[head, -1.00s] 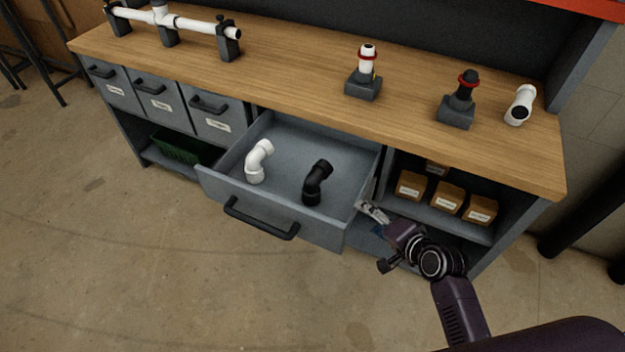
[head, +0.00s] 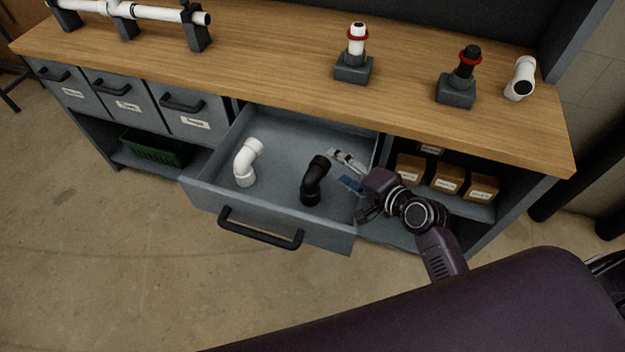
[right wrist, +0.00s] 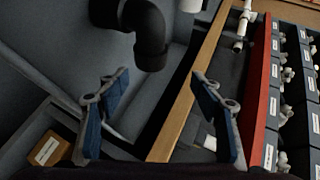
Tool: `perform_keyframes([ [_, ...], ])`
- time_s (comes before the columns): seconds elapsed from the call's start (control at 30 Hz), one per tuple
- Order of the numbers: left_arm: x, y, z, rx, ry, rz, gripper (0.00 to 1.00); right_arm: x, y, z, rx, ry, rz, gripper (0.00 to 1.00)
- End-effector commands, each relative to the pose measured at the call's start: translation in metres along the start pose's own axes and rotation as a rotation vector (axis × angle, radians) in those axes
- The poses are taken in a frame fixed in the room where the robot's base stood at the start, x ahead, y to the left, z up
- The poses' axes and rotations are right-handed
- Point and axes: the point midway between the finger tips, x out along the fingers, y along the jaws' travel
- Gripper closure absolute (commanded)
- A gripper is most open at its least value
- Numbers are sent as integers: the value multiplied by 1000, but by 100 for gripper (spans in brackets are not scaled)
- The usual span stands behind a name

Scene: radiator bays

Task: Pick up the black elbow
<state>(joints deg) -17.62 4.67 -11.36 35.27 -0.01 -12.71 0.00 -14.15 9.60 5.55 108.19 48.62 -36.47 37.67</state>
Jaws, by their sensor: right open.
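The black elbow (head: 315,182) lies in the open drawer (head: 214,196), right of the white elbow (head: 247,162). In the right wrist view the black elbow (right wrist: 146,30) shows at the top, beyond the fingertips and between their lines. My right gripper (head: 345,172) is open and empty over the drawer's right side, just right of the black elbow and apart from it. Its blue-padded fingers are spread wide in the right wrist view (right wrist: 160,85). My left gripper is not in view.
The wooden worktop (head: 270,75) overhangs the drawer's back. A shelf with small boxes (head: 447,180) is right of the drawer. The drawer handle (head: 260,230) sticks out in front. A white pipe fitting (head: 520,78) and two stands with fittings are on the worktop.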

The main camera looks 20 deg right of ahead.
Motion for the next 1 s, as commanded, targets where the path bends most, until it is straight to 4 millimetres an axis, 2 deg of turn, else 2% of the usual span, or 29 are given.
perform_keyframes([
  [0.03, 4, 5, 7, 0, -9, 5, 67, 5, 12, 2, 1, -1, 2, 40],
  [0.1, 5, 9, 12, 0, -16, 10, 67, 9, 21, 4, 0, 0, 2, 40],
  [0.13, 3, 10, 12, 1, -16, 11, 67, 14, 16, 2, 1, 2, -3, 40],
  [0.23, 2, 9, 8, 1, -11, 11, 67, 21, 16, 2, -1, 1, -1, 40],
  [0.37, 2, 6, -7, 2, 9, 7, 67, 27, 16, 3, -2, 1, 0, 40],
  [0.53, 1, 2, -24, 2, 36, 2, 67, 49, 15, 2, 1, 1, -1, 40],
  [0.77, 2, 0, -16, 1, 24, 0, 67, 78, 16, 2, 0, 1, 0, 40],
  [1.0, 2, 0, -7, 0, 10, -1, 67, 82, 16, 3, -2, 1, 0, 40],
])
